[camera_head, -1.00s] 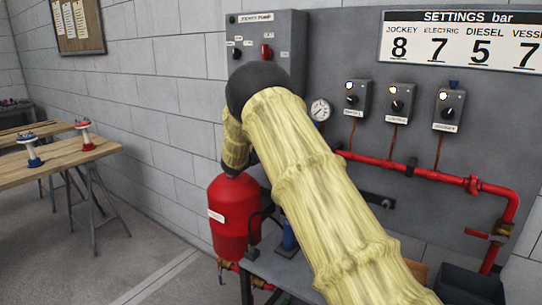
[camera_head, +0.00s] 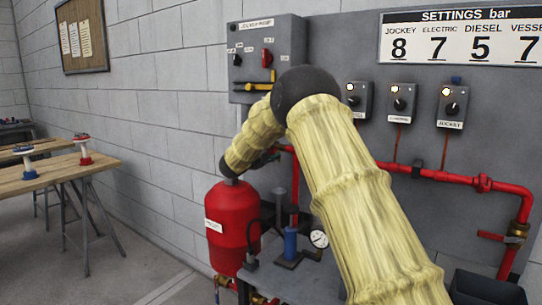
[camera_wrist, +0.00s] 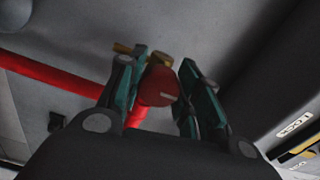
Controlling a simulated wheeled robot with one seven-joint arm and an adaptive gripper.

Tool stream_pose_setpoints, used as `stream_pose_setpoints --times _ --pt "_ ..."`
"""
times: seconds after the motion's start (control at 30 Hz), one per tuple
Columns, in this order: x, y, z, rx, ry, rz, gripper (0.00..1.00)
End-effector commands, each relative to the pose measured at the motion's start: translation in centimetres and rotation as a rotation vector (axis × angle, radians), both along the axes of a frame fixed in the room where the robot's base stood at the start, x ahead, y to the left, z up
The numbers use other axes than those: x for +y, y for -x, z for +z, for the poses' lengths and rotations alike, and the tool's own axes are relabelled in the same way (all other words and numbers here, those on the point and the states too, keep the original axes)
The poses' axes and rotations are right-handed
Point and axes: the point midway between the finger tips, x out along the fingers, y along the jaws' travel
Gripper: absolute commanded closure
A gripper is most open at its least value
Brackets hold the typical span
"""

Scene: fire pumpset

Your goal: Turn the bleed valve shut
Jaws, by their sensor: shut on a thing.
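The bleed valve shows in the wrist view as a round red knob (camera_wrist: 157,87) with a pale mark on its face and a brass stub beside it. It sits by a red pipe (camera_wrist: 55,77). My gripper (camera_wrist: 164,62) has its two teal-padded fingers on either side of the knob and is shut on it. In the head view my padded yellow arm bends down behind the dark elbow. The arm hides the valve, and I cannot make out the fingers there.
A red vessel (camera_head: 232,226) stands below my forearm. A bench with a blue cylinder (camera_head: 290,243) and a gauge (camera_head: 318,239) is beside it. The jockey pump panel (camera_head: 285,40) is close above. Red pipework (camera_head: 455,178) runs right along the grey board. Workbenches stand left.

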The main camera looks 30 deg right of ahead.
Motion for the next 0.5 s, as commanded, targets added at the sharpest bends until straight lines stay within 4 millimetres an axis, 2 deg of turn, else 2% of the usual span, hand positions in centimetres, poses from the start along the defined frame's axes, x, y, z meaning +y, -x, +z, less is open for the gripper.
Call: stream_pose_setpoints --times 0.4,0.43,0.5 --pt "0.0 0.07 -0.4 -0.003 -0.005 -0.002 0.9" --pt "0.0 0.07 -0.41 -0.003 -0.006 -0.001 0.64" --pt "-0.01 0.07 -0.4 -0.003 -0.006 -0.001 0.51"
